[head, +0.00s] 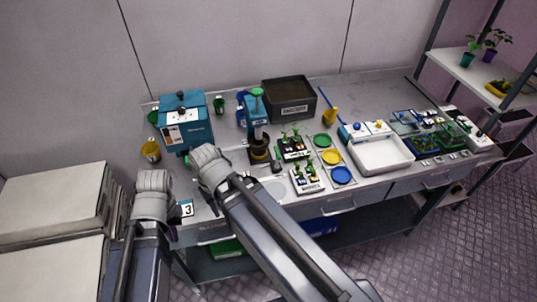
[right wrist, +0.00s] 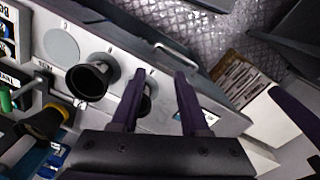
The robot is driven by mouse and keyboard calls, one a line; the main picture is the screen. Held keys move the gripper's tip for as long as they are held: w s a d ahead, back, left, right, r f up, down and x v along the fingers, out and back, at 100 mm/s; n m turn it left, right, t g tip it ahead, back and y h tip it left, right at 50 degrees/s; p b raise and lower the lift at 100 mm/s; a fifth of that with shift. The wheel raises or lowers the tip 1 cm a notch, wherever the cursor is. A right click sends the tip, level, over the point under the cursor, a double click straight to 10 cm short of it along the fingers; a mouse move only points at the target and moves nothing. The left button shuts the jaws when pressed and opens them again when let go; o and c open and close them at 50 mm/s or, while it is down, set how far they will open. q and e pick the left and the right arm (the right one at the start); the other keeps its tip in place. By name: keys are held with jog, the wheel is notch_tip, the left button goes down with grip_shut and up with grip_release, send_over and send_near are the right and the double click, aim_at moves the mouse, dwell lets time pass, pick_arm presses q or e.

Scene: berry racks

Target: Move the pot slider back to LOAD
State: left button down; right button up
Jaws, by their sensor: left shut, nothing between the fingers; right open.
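A teal press (head: 256,108) with a green knob stands at the back of the bench. A dark pot with a yellowish rim (head: 259,152) sits at its base. I cannot single out the slider or read a LOAD mark. My right gripper (right wrist: 160,74) is open over the bench. A black cup (right wrist: 88,78) lies left of its fingers. Another dark cup (right wrist: 148,98) shows partly between them; nothing is gripped.
A teal box machine (head: 186,122) stands at the back left, beside a yellow cup (head: 151,151). Seedling trays (head: 308,180), coloured discs (head: 331,157) and a white basin (head: 380,155) fill the right side. A dark soil bin (head: 290,98) stands behind. White boxes (head: 50,205) stand at left.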

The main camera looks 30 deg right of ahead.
jog(key=w+d+r+m, duration=0.1)
jog(key=w+d+m, duration=0.3)
jog(key=w+d, duration=0.65)
jog(key=m+p, duration=0.1)
jog(key=m, duration=0.2)
send_over(277, 165)
jog(key=shift+w+d+r+y, duration=0.15)
jog(key=shift+w+y, duration=0.15)
notch_tip(277, 165, down, 8)
jog(key=b, duration=0.8)
jog(key=shift+r, duration=0.1)
jog(key=shift+c, duration=0.2)
grip_shut()
